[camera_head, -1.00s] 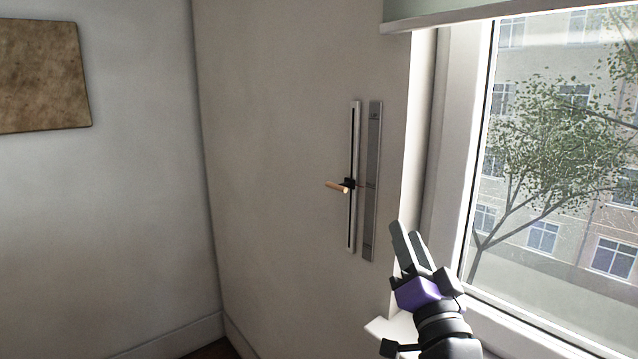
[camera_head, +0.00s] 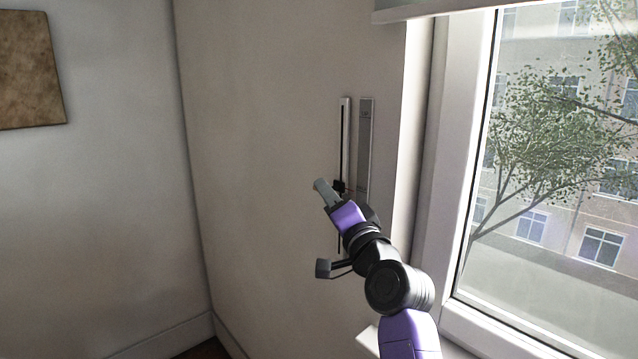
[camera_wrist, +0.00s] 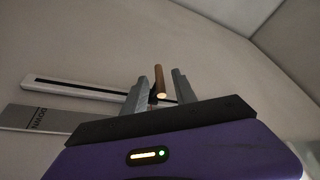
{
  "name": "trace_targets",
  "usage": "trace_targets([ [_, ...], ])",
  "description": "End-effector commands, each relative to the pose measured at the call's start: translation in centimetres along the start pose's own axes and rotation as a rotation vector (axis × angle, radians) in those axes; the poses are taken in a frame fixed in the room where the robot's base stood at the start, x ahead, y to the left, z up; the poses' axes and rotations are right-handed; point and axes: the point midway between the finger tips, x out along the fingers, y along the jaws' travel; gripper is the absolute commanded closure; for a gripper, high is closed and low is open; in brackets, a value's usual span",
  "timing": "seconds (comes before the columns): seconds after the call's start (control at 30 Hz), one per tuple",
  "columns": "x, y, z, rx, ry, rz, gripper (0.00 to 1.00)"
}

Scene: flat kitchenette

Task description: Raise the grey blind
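The grey blind (camera_head: 440,9) shows only as its lower edge at the top of the window in the head view. A slotted vertical rail (camera_head: 345,140) is on the wall left of the window, with a black slider (camera_head: 338,186) about midway. In the wrist view the slider's wooden handle (camera_wrist: 159,80) stands between the two fingers of my gripper (camera_wrist: 158,88), with gaps visible on both sides. The gripper (camera_head: 321,188) is open around the handle; in the head view it hides the handle.
A grey labelled strip (camera_head: 365,145) is mounted right beside the rail; it shows in the wrist view too. The window frame (camera_head: 455,150) and sill are to the right. A brown picture (camera_head: 30,70) hangs on the left wall. The wall left of the rail is clear.

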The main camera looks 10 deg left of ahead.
Motion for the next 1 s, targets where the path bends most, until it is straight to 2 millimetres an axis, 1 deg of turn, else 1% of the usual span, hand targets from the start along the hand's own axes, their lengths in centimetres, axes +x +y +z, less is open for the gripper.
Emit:
trace_targets([
  [0.03, 0.8, -0.1, -0.1, 0.0, -0.001, 0.0, 0.67],
  [0.1, 1.8, -0.1, -0.1, 0.001, -0.001, 0.001, 0.67],
  [0.3, 3.9, 0.0, 0.0, -0.001, -0.001, 0.0, 0.67],
  [0.5, 4.8, 0.0, 0.0, -0.001, 0.0, 0.0, 0.67],
  [0.77, 4.9, 0.1, 0.0, -0.002, 0.0, 0.001, 0.67],
  [0.8, 4.9, 0.0, 0.0, -0.002, 0.0, 0.0, 0.7],
  [0.93, 4.9, 0.0, 0.0, -0.001, 0.0, 0.0, 0.96],
  [0.97, 4.9, 0.0, 0.0, -0.001, 0.001, 0.0, 1.0],
  [1.0, 4.9, 0.0, 0.0, -0.002, 0.001, 0.0, 1.0],
])
